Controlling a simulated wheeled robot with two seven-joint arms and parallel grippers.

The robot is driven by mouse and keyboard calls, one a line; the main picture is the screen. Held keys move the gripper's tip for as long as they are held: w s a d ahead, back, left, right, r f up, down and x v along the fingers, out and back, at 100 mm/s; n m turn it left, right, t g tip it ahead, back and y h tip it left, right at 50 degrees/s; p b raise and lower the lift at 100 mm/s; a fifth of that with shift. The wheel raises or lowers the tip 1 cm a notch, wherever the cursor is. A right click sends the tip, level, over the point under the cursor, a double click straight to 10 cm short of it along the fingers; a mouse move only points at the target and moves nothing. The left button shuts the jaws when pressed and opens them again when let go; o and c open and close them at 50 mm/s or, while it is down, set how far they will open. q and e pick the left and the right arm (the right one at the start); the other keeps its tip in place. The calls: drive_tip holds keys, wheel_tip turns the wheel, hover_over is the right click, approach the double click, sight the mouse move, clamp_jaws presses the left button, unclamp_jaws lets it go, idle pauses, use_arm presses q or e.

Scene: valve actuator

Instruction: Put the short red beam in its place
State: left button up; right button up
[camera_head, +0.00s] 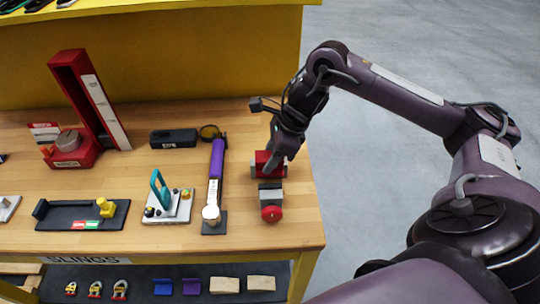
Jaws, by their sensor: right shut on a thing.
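A short red block-like piece (261,158), which I take to be the short red beam, is at the right end of the wooden table, with grey parts at its sides. My right gripper (272,164) comes down on it from above and behind and is shut on it; the fingers hide part of it. Just in front stands a grey block (270,186) with a round red knob (271,213). I cannot tell whether the red piece touches the grey block or the table. My left gripper is not in view.
A purple-handled tool (216,158) lies left of the red piece. Further left are a teal-handled fixture (160,190), a black tray (60,217), a black case (173,138) and a tall red frame (70,75). A lower shelf holds shackles and small blocks. The table's right edge is close.

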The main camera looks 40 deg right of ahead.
drive_tip(key=shift+f+b, duration=1.1)
drive_tip(key=shift+f, duration=0.2)
drive_tip(key=o, duration=1.3)
drive_tip(key=shift+o, duration=0.2)
drive_tip(key=shift+r, duration=0.1)
drive_tip(key=shift+d+r, duration=0.15)
drive_tip(key=shift+r, duration=0.1)
drive_tip(key=p+v, duration=0.1)
drive_tip(key=v, duration=0.6)
drive_tip(key=shift+s+r, duration=0.1)
drive_tip(key=shift+r, duration=0.05)
